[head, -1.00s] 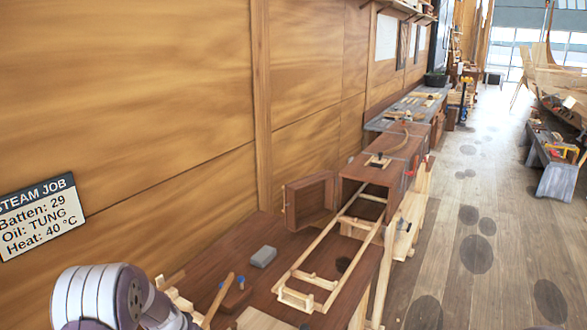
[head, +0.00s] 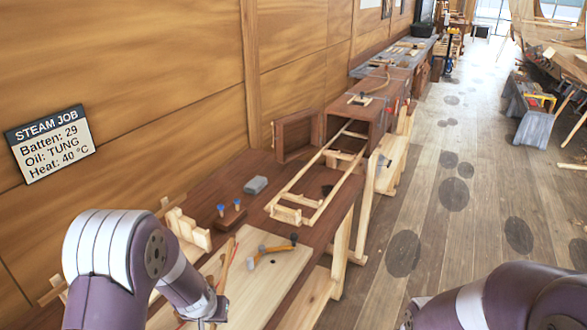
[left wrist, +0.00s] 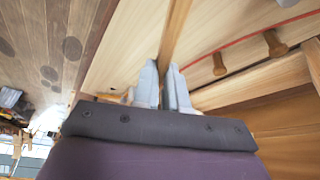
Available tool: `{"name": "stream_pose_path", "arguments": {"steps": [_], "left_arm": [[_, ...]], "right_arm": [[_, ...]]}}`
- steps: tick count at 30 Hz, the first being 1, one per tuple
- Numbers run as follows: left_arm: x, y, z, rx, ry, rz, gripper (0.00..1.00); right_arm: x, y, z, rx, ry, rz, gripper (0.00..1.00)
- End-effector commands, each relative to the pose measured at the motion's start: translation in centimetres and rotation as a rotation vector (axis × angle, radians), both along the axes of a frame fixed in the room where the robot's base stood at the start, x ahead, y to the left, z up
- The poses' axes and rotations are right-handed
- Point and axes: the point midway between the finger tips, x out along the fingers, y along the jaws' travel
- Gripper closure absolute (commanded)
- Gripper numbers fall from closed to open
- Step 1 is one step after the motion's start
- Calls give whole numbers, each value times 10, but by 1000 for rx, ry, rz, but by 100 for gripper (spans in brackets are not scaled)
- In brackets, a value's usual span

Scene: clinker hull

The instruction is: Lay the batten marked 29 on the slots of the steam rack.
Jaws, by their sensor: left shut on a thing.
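My left gripper (head: 212,312) is low in the head view, over the pale board on the bench. It is shut on a thin wooden batten (head: 228,264), which also shows between the fingers in the left wrist view (left wrist: 174,35). I cannot read a number on it. The steam rack (head: 337,187) is a pale ladder-like frame with crossbars, lying farther along the bench at the mouth of the brown steam box (head: 348,112). The held batten is apart from the rack. My right arm shows at the lower right, but its fingers are out of view.
A sign (head: 50,137) on the wall reads Batten: 29, Oil: TUNG, Heat: 40 °C. The box door (head: 298,137) stands open.

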Motion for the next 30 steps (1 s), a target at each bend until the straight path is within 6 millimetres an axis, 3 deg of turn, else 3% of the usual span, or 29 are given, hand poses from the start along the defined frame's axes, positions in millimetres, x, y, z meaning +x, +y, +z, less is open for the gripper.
{"name": "stream_pose_path", "arguments": {"steps": [15, 30], "left_arm": [[-35, 1, -44, 6, 2, -1, 100], [-36, 0, -46, 0, -2, 0, 100]], "right_arm": [[0, 0, 0, 0, 0, 0, 41], [0, 0, 0, 0, 0, 0, 41]]}}
